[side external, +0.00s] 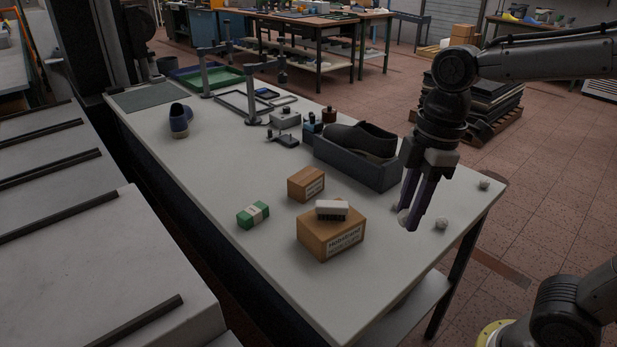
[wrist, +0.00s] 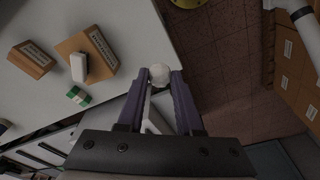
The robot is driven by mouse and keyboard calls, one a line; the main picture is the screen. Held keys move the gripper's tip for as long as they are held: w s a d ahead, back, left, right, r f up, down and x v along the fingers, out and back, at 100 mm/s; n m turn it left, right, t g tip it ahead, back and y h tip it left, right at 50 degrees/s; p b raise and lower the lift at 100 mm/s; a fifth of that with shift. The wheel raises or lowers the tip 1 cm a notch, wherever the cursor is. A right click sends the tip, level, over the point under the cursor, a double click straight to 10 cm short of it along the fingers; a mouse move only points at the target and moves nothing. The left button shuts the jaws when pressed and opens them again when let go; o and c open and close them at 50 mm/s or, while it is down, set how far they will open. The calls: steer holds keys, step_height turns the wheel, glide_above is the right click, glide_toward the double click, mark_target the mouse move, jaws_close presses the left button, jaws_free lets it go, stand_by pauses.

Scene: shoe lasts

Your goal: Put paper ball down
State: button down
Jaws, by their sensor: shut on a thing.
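My gripper (side external: 410,220) points down over the right-hand part of the white table, its purple fingers shut on a crumpled white paper ball (side external: 403,216). In the wrist view the paper ball (wrist: 159,74) sits between the two fingertips (wrist: 160,78), close to the table's edge in the picture. I cannot tell whether the ball touches the tabletop.
A grey bin (side external: 350,164) holding a dark shoe (side external: 362,141) stands behind and left of my gripper. The table front is clear.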

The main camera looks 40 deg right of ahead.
steer(key=w+d+r+m, duration=0.2)
steer(key=w+r+m, duration=0.15)
steer(key=w, duration=0.65)
steer(key=m, duration=0.3)
glide_above(305, 175)
steer(key=s, duration=0.2)
steer(key=shift+t+h, duration=0.3)
steer(key=shift+h, duration=0.1)
steer(key=f, duration=1.3)
steer(key=shift+w+f, duration=0.15)
steer(key=shift+w, duration=0.1)
steer(key=shift+w+f, duration=0.55)
steer(key=shift+f, duration=1.6)
steer(key=shift+f, duration=0.15)
